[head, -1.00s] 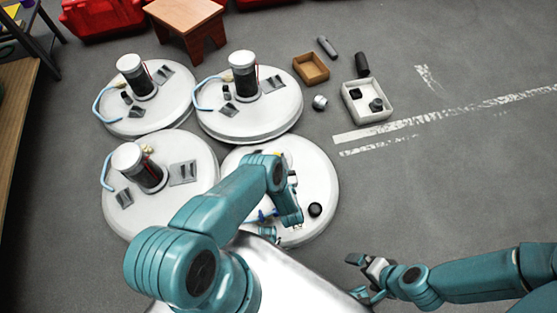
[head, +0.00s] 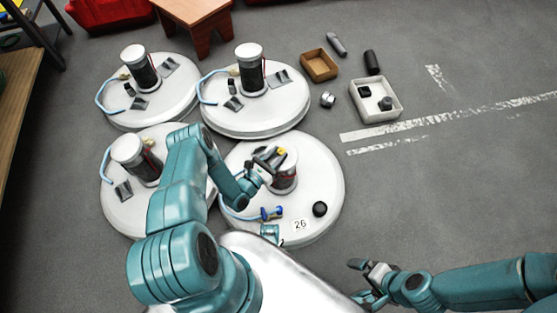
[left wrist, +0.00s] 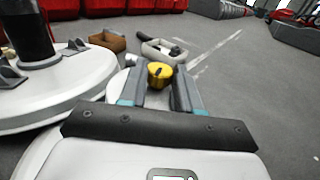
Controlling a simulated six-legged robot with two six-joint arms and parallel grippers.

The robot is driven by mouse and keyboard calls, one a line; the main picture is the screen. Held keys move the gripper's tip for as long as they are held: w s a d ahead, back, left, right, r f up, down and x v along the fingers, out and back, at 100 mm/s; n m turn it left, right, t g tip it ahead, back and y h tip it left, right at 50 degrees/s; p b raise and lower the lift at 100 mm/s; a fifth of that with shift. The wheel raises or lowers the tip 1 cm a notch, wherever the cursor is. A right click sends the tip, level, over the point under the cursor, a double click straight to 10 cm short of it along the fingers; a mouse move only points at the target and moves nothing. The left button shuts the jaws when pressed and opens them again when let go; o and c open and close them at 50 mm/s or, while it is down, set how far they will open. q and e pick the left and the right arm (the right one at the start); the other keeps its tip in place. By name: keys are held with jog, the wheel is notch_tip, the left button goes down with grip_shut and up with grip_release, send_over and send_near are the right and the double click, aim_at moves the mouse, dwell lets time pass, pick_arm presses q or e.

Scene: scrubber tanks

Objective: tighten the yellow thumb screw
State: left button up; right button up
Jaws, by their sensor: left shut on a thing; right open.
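The yellow thumb screw (head: 281,152) is at the top of the dark column on the front right round white tank (head: 333,187). In the left wrist view the thumb screw (left wrist: 160,75) sits between my two fingers. My left gripper (head: 273,156) is shut on it, reaching in from the left; the fingers hide part of the column (head: 285,178). My right gripper (head: 364,278) is open and empty, low over the grey floor to the right of the tank.
Other tanks (head: 258,110) stand behind and left. A white tray (head: 392,113) and a brown box (head: 319,65) are beyond. The right floor is mostly free.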

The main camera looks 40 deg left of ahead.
pick_arm(q)
jog(key=m+h+b, duration=0.1)
jog(key=h, duration=0.1)
jog(key=m+h+b, duration=0.1)
jog(key=b, duration=0.1)
jog(key=shift+w+a+f+g+h, duration=0.15)
jog(key=shift+a+g+h, duration=0.15)
jog(key=shift+a+h, duration=0.1)
jog(key=shift+r+m+h+b, duration=0.2)
jog(key=shift+m+h+b, duration=0.4)
jog(key=shift+b, duration=0.05)
jog(key=shift+w, duration=0.1)
jog(key=o, duration=1.1)
jog(key=shift+c, duration=0.2)
jog(key=p+v, duration=0.2)
jog(key=v, duration=1.4)
jog(key=shift+s+r, duration=0.2)
jog(key=shift+r, duration=0.15)
